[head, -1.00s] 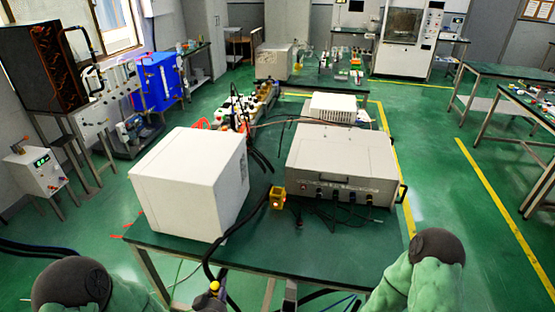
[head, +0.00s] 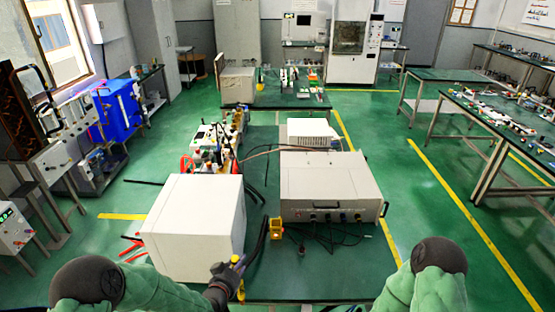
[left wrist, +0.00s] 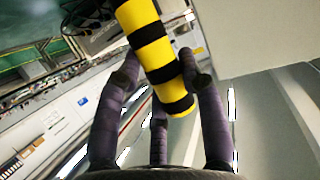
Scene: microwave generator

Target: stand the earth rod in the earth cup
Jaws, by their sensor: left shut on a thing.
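The earth rod shows in the left wrist view as a yellow shaft with black bands (left wrist: 157,52), slanting between the fingers of my left gripper (left wrist: 162,80). In the head view my left gripper (head: 228,280) is at the front edge of the table, by the right side of the white box. It is shut on the rod, whose yellow part (head: 239,264) shows beside the fingers. The rod's far end is not clear. A small yellow holder (head: 276,228), which looks like the earth cup, stands on the table to the right of and beyond the gripper. My right gripper is out of view.
The large white box (head: 195,228) stands close left of the gripper. A grey instrument (head: 330,187) stands behind and right of the yellow holder, with black cables (head: 325,235) in front. The green tabletop (head: 300,285) is bare at the front right.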

